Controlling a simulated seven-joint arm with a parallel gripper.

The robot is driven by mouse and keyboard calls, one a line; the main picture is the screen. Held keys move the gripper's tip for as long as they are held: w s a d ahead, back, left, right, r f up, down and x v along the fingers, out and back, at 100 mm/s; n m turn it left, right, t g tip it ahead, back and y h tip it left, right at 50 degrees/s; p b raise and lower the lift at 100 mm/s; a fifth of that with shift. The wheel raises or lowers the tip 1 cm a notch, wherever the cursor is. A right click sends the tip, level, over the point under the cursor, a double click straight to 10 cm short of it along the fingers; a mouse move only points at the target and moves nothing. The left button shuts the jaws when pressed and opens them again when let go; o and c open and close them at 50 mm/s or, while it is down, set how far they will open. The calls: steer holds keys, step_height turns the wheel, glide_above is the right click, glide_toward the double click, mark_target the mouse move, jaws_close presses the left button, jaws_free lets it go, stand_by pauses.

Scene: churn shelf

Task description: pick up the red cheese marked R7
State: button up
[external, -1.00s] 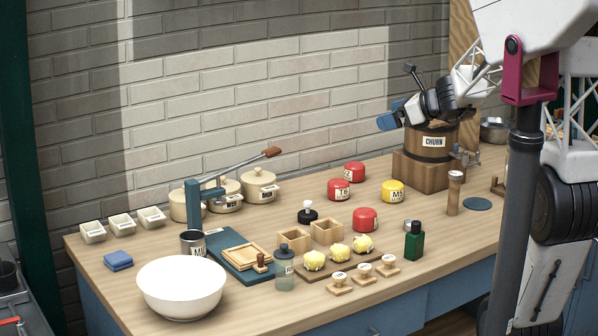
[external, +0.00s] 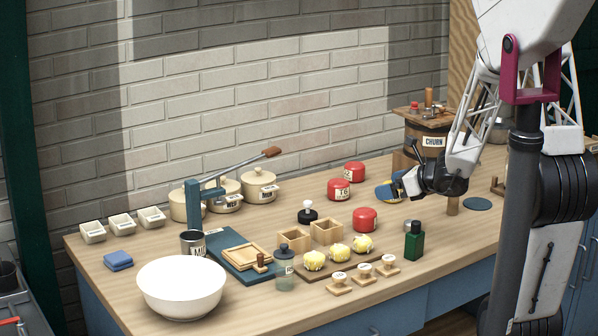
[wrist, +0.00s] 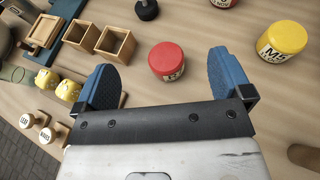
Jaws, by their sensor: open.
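Three red cheeses are in the external view. The front one (external: 365,219) has no readable label there; in the wrist view this red cheese (wrist: 166,58) lies ahead between the fingers, its label partly showing but too small to read surely. The other two, one labelled like T6 (external: 339,190) and one like 22 (external: 354,172), stand further back. My gripper (external: 386,192) is open and empty, above the table behind and right of the front cheese. Its blue fingers also show in the wrist view (wrist: 164,72), apart from the cheese. I cannot make out R7 on any label.
A yellow cheese marked M5 (wrist: 282,42) stands right of the red one in the wrist view, mostly hidden by my gripper externally. A green bottle (external: 414,241), wooden boxes (external: 327,232) and a black-based stamp (external: 307,213) stand around. The churn (external: 425,140) is behind.

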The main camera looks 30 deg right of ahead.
glide_toward(364, 218)
steer(key=w+f, duration=0.1)
steer(key=w+d, duration=0.1)
steer(key=w, duration=0.1)
steer(key=w+f, duration=0.1)
steer(key=shift+w+d+f, duration=0.15)
steer(key=shift+w+f, duration=0.05)
steer(key=shift+f, duration=0.1)
steer(key=shift+w, duration=0.1)
steer(key=shift+x, duration=1.2)
steer(key=shift+x, duration=2.6)
steer(key=c, duration=1.2)
